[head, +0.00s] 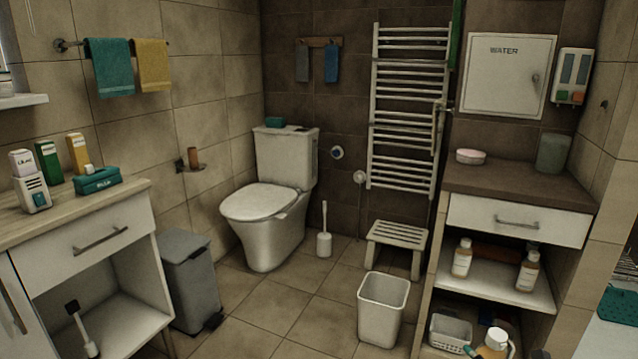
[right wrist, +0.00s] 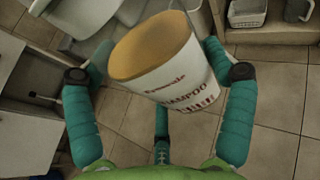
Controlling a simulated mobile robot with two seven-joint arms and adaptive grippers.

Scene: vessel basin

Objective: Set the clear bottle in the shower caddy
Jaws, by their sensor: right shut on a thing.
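My right gripper (right wrist: 160,75) is shut around a bottle (right wrist: 172,75) with an amber body end and a white label reading "SHAMPOO"; its teal fingers press on both sides. The bottle is tilted in the wrist view. In the head view the held bottle (head: 495,341), with a pale cap, shows at the bottom right, in front of the shelf unit. Whether it is the clear bottle I cannot tell for sure. Dark wire bars (head: 628,268) at the right edge may be part of the shower caddy; most is out of frame. My left gripper is not in view.
Two similar bottles (head: 461,258) (head: 527,271) stand on the middle shelf of the unit (head: 490,283). A white basket (head: 450,331) is on the lower shelf. A white bin (head: 382,308) stands left of the unit. Central floor is clear.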

